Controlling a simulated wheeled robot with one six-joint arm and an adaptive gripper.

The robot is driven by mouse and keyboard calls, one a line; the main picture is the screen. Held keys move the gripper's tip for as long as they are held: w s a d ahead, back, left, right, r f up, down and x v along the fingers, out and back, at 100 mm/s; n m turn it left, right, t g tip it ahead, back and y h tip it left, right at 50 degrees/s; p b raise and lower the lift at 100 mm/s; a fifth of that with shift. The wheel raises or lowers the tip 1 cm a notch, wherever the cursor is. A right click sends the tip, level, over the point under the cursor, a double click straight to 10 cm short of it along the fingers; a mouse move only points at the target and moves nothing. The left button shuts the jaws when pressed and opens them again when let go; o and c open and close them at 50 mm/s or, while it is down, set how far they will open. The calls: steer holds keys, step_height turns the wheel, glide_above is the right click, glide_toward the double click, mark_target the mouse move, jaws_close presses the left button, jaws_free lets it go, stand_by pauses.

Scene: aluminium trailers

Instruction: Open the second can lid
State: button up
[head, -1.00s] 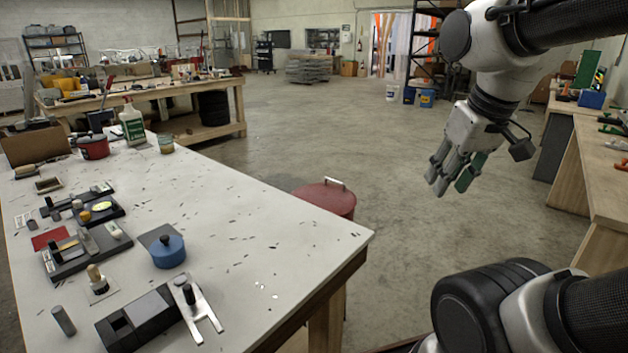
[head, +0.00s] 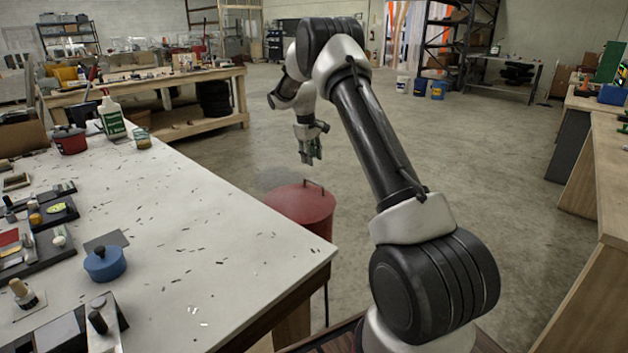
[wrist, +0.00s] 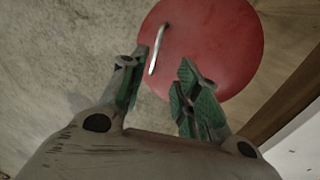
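A red can (head: 300,225) stands on the floor against the right side of the white-topped table. Its round red lid (head: 290,200) is on it, with a thin raised handle (head: 316,187). My gripper (head: 310,162) hangs fingers down above and beyond the lid, apart from it. In the wrist view, my gripper (wrist: 162,60) has its green-padded fingers spread with nothing between them. The red lid (wrist: 225,45) lies below, and its pale handle (wrist: 158,50) shows between the fingertips, nearer the left finger. No second can is clear in view.
The table (head: 190,230) holds a blue round pot (head: 105,265), a green-white bottle (head: 112,118) and several tools. A wooden bench (head: 605,180) stands at right. A dark round patch (head: 285,178) lies on the floor behind the can, perhaps a shadow. The floor beyond is open.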

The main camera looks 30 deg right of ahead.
mark_target(314, 183)
steer(key=f, duration=0.3)
steer(key=w+d+f, duration=0.1)
steer(key=f, duration=0.3)
steer(key=w+d+f, duration=0.1)
steer(key=f, duration=0.3)
steer(key=shift+d+f, duration=0.1)
steer(key=shift+s, duration=0.1)
jaws_close()
